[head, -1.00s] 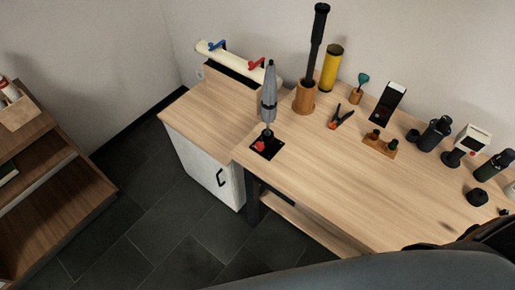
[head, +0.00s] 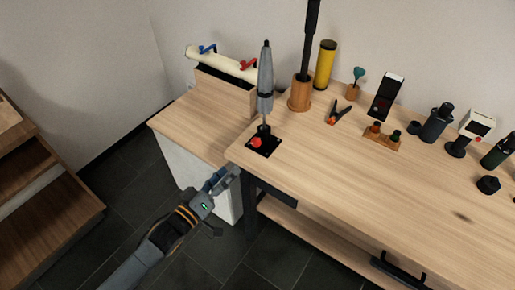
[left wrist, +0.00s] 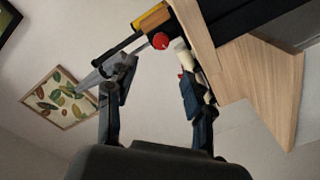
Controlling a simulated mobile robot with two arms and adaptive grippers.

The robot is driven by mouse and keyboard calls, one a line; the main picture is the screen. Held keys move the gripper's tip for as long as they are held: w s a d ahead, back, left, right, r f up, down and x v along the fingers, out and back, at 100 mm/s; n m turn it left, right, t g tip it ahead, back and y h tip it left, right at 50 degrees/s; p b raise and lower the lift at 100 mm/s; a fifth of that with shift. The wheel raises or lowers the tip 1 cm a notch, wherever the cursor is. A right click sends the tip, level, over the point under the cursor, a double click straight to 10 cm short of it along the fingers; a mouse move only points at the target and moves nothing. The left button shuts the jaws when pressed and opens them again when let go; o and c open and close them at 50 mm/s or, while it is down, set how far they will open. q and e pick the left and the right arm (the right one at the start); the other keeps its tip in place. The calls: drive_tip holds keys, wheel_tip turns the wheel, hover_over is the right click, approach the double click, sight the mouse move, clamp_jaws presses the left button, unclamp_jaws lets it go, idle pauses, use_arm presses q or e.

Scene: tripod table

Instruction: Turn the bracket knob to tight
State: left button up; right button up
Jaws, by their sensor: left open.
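The red bracket knob (head: 256,142) sits low on a black bracket plate (head: 264,150) at the table's near left corner. A grey tapered body (head: 265,80) stands upright on the bracket. My left gripper (head: 222,177) is in front of the table's left edge, below and left of the knob, apart from it. In the left wrist view the red knob (left wrist: 160,41) shows beyond the gap between the open, empty fingers (left wrist: 155,82). How far the knob is turned cannot be told. My right gripper is not in view.
The wooden table (head: 350,190) also holds a tall black rod in a wooden cup (head: 300,94), a yellow cylinder (head: 325,65), a clamp (head: 338,112) and several bottles and devices at right. A white cabinet (head: 190,172) stands left. The table's middle is clear.

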sight(254, 144)
use_arm(q)
drive_tip(key=x, duration=1.2)
drive_tip(key=shift+w+d, duration=0.15)
drive_tip(key=shift+w, duration=0.2)
drive_tip(key=shift+c, duration=0.4)
clamp_jaws()
